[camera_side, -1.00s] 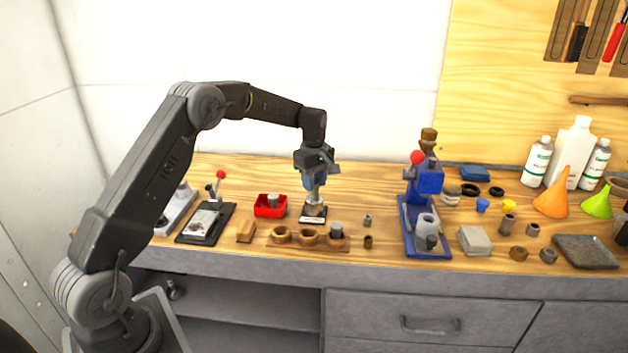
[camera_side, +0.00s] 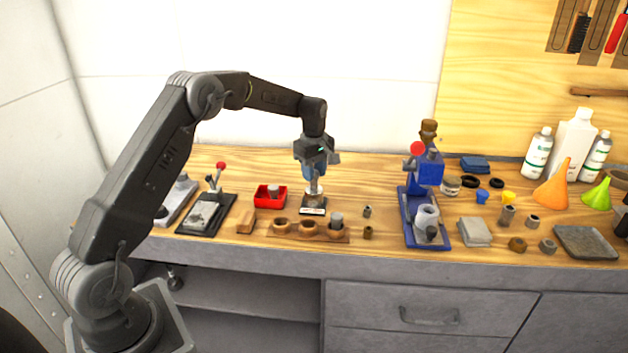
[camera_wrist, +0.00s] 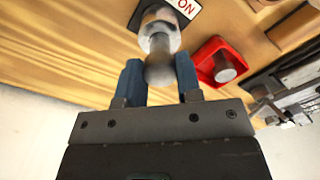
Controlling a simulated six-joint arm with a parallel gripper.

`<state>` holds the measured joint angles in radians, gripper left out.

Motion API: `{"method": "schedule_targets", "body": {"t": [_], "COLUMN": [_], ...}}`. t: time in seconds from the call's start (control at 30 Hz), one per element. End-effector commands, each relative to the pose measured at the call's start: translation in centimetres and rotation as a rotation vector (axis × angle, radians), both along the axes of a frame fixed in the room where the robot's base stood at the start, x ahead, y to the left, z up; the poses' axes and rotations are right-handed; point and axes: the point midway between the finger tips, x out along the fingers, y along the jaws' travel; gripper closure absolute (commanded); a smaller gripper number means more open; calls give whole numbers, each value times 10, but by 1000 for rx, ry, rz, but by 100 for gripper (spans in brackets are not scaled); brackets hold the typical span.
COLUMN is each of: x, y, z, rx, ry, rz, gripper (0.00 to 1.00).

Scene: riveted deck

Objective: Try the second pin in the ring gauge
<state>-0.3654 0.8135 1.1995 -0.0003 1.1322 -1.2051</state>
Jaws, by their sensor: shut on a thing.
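My gripper (camera_side: 314,184) points down over a small stand with a dark base and white label (camera_side: 313,211), near the middle of the bench. Its blue fingers (camera_wrist: 159,78) are shut on a grey metal pin (camera_wrist: 159,70). In the wrist view the pin lines up with the pale ring gauge (camera_wrist: 158,38) on that stand. I cannot tell how far the pin is inside the ring. A wooden rack (camera_side: 308,237) in front has two empty round holders and one dark grey pin (camera_side: 336,220) at its right end.
A red tray (camera_side: 270,205) holding a grey pin stands left of the stand; it also shows in the wrist view (camera_wrist: 208,55). A lever fixture (camera_side: 206,214) is farther left. A blue press (camera_side: 423,205) stands to the right.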

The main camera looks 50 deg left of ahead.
Motion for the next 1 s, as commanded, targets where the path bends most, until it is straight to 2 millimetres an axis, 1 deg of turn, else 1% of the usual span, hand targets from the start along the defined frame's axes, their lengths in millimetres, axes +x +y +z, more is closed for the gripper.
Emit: {"method": "schedule_targets", "body": {"t": [0.1,0.5,0.87,0.93,1.0], "x": [1,1,0,-2,-8], "y": [0,0,0,1,3], "z": [8,27,31,32,35], "rx": [1,1,1,1,1], "ry": [-3,-5,-4,-4,-5], "rz": [0,0,0,1,1], "gripper": [93,93,93,93,93]}}
